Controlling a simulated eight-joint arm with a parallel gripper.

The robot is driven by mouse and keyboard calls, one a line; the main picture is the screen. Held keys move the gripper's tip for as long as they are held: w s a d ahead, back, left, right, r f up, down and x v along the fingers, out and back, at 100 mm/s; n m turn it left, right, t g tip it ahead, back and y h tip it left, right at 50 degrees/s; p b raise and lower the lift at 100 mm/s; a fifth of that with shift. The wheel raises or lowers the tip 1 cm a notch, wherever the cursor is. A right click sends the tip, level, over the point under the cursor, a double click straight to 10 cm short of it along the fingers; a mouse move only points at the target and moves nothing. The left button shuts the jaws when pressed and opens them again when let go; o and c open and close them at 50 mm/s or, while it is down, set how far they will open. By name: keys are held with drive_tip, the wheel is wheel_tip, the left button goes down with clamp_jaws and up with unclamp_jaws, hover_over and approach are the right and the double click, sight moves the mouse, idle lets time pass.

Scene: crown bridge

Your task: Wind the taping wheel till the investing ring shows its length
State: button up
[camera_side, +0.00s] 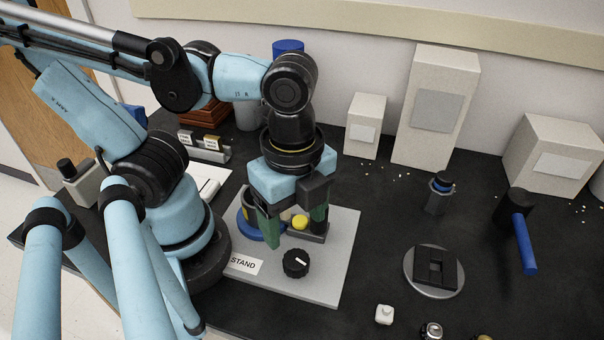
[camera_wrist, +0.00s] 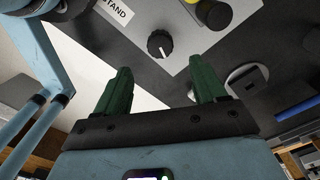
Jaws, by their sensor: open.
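A grey plate (camera_side: 335,255) labelled STAND lies on the dark bench. On it is a black round knob (camera_side: 296,262) with a white pointer line, which also shows in the wrist view (camera_wrist: 160,44). Behind the knob are a blue round part (camera_side: 262,231) and a yellow round part (camera_side: 300,222), partly hidden by my gripper. I cannot tell which part is the taping wheel or the investing ring. My gripper (camera_side: 294,230) points down over the plate, its green fingers apart and empty. In the wrist view the knob appears beyond the fingertips, between their lines, with no contact visible.
Right of the plate are a round disc with a black square block (camera_side: 436,268), a small dark bottle-like piece (camera_side: 438,195) and a blue-handled hammer (camera_side: 523,240). A small white block (camera_side: 384,314) lies in front. Pale boxes (camera_side: 437,105) stand along the wall.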

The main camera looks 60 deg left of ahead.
sight(297, 257)
drive_tip(key=shift+r, duration=1.5)
drive_tip(key=shift+w+f+n, duration=0.1)
drive_tip(key=shift+f+n, duration=1.9)
drive_tip(key=shift+n, duration=2)
drive_tip(key=shift+s+f+n, duration=0.1)
drive_tip(key=shift+f+n, duration=1.9)
drive_tip(key=shift+n, duration=2)
drive_tip(key=shift+w+f+n, duration=0.1)
drive_tip(key=shift+f+n, duration=1.9)
drive_tip(key=shift+n, duration=2)
drive_tip(key=shift+c, duration=0.5)
drive_tip(key=c, duration=1)
